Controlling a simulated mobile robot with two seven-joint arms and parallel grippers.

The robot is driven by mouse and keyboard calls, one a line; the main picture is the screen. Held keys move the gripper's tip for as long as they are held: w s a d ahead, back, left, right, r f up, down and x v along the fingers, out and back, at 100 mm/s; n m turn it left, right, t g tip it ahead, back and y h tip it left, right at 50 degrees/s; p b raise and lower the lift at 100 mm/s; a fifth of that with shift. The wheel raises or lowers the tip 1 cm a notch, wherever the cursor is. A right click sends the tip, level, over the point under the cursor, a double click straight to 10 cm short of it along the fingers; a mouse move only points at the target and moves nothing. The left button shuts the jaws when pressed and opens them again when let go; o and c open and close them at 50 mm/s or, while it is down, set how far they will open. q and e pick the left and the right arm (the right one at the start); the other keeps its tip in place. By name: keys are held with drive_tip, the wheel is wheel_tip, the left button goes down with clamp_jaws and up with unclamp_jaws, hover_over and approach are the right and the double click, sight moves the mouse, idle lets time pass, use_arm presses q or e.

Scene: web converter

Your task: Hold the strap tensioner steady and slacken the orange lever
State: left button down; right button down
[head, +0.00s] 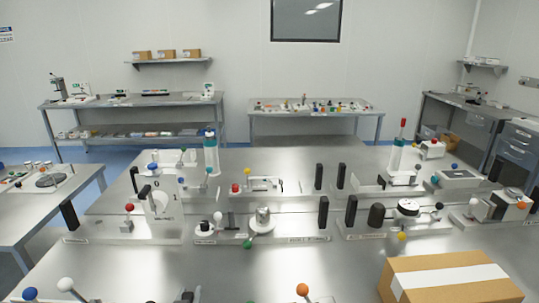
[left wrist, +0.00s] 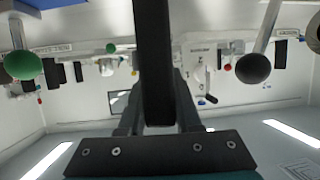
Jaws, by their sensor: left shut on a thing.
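In the left wrist view, which looks upside down, my left gripper (left wrist: 155,125) is shut on a dark upright bar (left wrist: 153,60). The bar hides what lies behind it. In the head view only a small dark piece (head: 187,297), seemingly at this gripper, shows at the bottom edge. An orange ball knob on a thin lever (head: 302,290) stands to its right at the bottom edge, apart from it. The base below this lever is cut off, so I cannot make out the strap tensioner's body. My right gripper is not in view.
A cardboard box (head: 450,278) with a white band stands at the front right. A black ball knob (left wrist: 253,68) and a green one (left wrist: 22,65) flank my left gripper. Several fixtures with knobs and black posts fill the steel table (head: 330,262) further back.

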use_arm(q)
drive_tip(key=shift+s+f, duration=0.2)
drive_tip(key=shift+f, duration=0.1)
drive_tip(key=c, duration=1)
unclamp_jaws()
drive_tip(key=o, duration=0.5)
drive_tip(key=shift+w+r, duration=0.15)
drive_tip(key=shift+r, duration=0.1)
drive_tip(key=shift+r, duration=0.1)
drive_tip(key=v, duration=1.2)
